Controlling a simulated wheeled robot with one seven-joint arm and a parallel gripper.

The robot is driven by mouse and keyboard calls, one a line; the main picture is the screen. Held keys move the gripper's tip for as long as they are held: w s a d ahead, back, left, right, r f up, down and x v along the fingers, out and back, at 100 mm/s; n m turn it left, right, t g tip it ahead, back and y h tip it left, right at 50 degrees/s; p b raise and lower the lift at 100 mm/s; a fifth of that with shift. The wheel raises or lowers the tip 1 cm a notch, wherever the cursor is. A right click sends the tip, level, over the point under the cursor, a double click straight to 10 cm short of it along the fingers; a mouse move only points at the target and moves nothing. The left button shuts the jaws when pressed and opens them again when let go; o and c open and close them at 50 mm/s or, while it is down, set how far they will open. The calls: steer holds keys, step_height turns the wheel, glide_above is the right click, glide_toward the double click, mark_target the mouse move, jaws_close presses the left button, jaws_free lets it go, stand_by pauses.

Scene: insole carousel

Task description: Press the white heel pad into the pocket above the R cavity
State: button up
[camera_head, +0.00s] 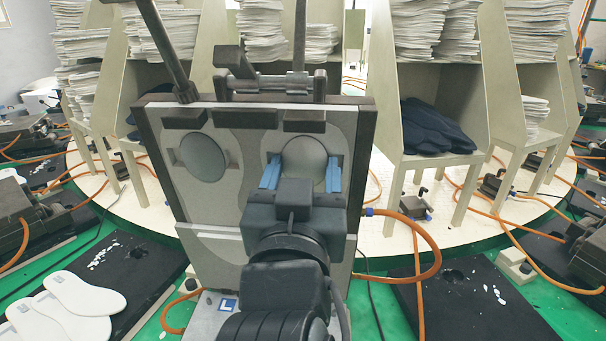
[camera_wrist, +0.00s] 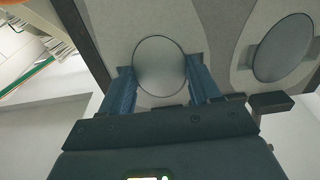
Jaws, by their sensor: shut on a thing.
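My gripper (camera_head: 302,168) is at the upper right of the raised mould lid (camera_head: 232,132), its two blue fingers either side of a pale round disc. This disc, the heel pad (camera_head: 304,154), looks grey in this light. In the wrist view the pad (camera_wrist: 159,66) sits between the fingers (camera_wrist: 160,75), flat against or very near the lid face; any small gap cannot be seen. The pocket behind it is hidden. A second grey round (camera_head: 202,157) is at the lid's left. A blue L label (camera_head: 228,304) shows low on the mould; my arm covers the area to its right.
Orange hoses (camera_head: 428,240) loop close to the mould's right side. Shelves with stacked white sheets (camera_head: 262,32) and dark cloth (camera_head: 437,126) stand behind. White insoles (camera_head: 84,294) lie at lower left. Dark mats (camera_head: 475,300) flank the mould.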

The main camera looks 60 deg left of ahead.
stand_by(0.3)
steer(key=o, duration=0.8)
steer(key=shift+b+v, duration=0.9)
steer(key=shift+v, duration=3)
